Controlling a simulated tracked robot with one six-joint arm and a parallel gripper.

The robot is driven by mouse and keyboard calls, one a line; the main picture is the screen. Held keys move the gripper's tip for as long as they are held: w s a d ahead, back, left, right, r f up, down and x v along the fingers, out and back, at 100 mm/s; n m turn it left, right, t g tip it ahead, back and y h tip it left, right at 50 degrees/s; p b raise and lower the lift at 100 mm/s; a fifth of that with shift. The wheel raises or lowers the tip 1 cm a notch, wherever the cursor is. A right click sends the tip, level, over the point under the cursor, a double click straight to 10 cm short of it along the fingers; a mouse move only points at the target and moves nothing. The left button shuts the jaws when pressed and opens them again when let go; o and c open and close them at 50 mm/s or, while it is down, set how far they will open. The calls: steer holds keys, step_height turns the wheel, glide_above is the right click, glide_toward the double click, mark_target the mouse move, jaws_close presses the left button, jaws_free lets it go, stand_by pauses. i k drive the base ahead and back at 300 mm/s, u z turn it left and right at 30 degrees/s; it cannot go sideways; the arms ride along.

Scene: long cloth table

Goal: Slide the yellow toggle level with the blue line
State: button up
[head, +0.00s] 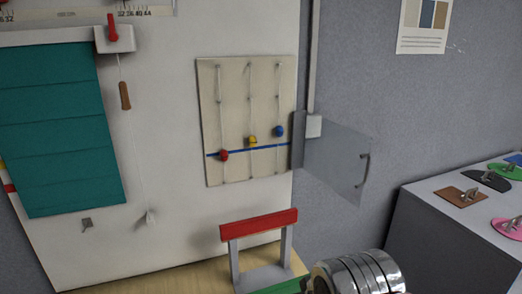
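A cream board (208,110) on the white wall panel carries three upright tracks, each with a coloured toggle. The yellow toggle (252,141) is on the middle track, with its centre slightly above the blue line (238,151). Its lower edge looks close to or touching the line. The red toggle (224,155) on the left track sits on the line. The blue toggle (279,131) on the right track is clearly above it. The line slopes slightly up to the right in the picture. No gripper fingers can be made out.
A grey, see-through door panel (338,160) with a handle stands out right of the board. A red bar (258,225) on grey posts stands below it. Banded shiny metal (360,277) shows at the bottom edge. A teal blind (60,130) hangs left.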

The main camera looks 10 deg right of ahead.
mark_target(252, 139)
steer(key=z, duration=0.1)
steer(key=k, duration=0.15)
steer(key=u, duration=0.9)
steer(key=i, duration=0.6)
steer(key=z, duration=0.05)
